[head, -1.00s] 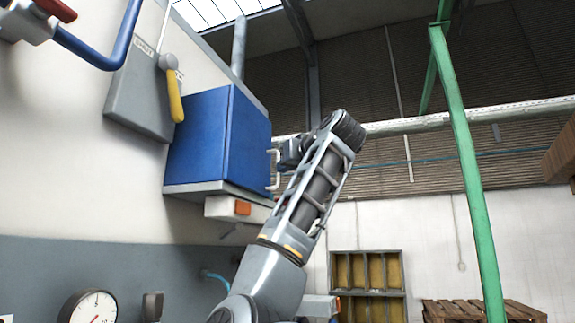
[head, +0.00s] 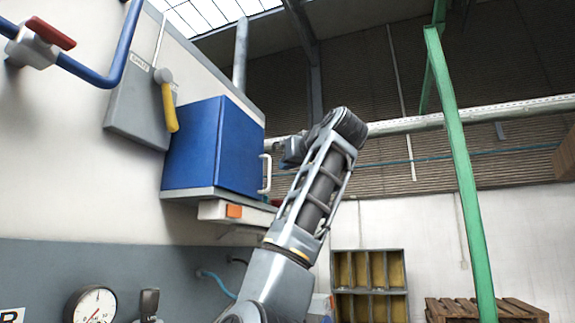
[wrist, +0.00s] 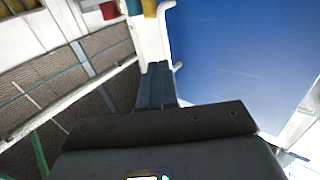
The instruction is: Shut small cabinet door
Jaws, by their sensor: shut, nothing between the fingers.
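The small blue cabinet (head: 191,145) is mounted on the wall at upper left in the head view. Its right-hand blue face (head: 240,150) carries a white bar handle (head: 266,173) at the far edge. I cannot tell whether the door is fully shut or slightly ajar. My gripper (head: 287,152) is just right of the cabinet, near the handle, and partly blends with my wrist. In the wrist view, the gripper's fingers (wrist: 156,84) are together and empty. A large blue panel (wrist: 235,60) lies right of them, with a white handle-like edge (wrist: 166,35) beside the fingertips.
A grey box with a yellow lever (head: 168,105) hangs left of the cabinet, near a blue pipe (head: 125,45). A white ledge-like part (head: 212,210) sits below. A green post (head: 462,170) stands right. A shelf (head: 369,280) and pallets (head: 485,310) are behind.

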